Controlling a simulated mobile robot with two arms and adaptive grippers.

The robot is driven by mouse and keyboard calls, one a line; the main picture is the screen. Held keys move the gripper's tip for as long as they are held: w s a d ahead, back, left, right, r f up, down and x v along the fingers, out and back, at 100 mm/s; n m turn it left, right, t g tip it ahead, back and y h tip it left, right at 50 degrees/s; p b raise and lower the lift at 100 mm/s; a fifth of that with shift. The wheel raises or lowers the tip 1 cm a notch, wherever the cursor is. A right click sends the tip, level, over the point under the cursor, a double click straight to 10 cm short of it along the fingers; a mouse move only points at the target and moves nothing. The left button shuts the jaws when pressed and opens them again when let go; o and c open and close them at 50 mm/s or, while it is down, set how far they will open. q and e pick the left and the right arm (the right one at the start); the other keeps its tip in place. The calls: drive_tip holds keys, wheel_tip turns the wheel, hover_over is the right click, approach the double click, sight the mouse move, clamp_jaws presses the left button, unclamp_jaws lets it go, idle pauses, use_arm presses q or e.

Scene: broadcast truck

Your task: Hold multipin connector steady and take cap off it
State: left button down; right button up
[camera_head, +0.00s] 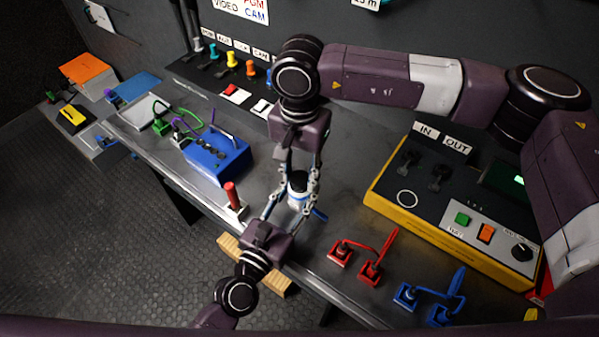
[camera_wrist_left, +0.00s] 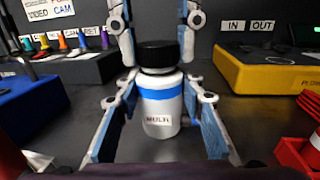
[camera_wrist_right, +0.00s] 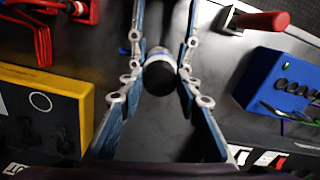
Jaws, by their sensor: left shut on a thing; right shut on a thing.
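The multipin connector (camera_head: 298,202) is a white cylinder with a blue band and a MULTI label. It stands upright over the bench and shows clearly in the left wrist view (camera_wrist_left: 163,122). Its black cap (camera_wrist_left: 158,54) sits on top; the cap also shows in the right wrist view (camera_wrist_right: 159,78). My left gripper (camera_head: 293,208) comes from the bench's front edge and is shut on the connector's white body. My right gripper (camera_head: 299,180) comes from the back and is shut on the cap. Fingers partly hide both in the head view.
A blue box (camera_head: 218,158) and a red-handled tool (camera_head: 232,197) stand to the left. A yellow-edged IN/OUT panel (camera_head: 450,205) is to the right. Red cable connectors (camera_head: 370,270) and blue ones (camera_head: 432,298) lie in front of it. A wooden step (camera_head: 250,266) is below the bench edge.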

sight(299, 178)
drive_tip(key=shift+r, duration=0.2)
idle(0.6)
drive_tip(key=shift+r, duration=0.9)
drive_tip(key=shift+r, duration=2.05)
use_arm(q)
drive_tip(key=c, duration=1.2)
unclamp_jaws()
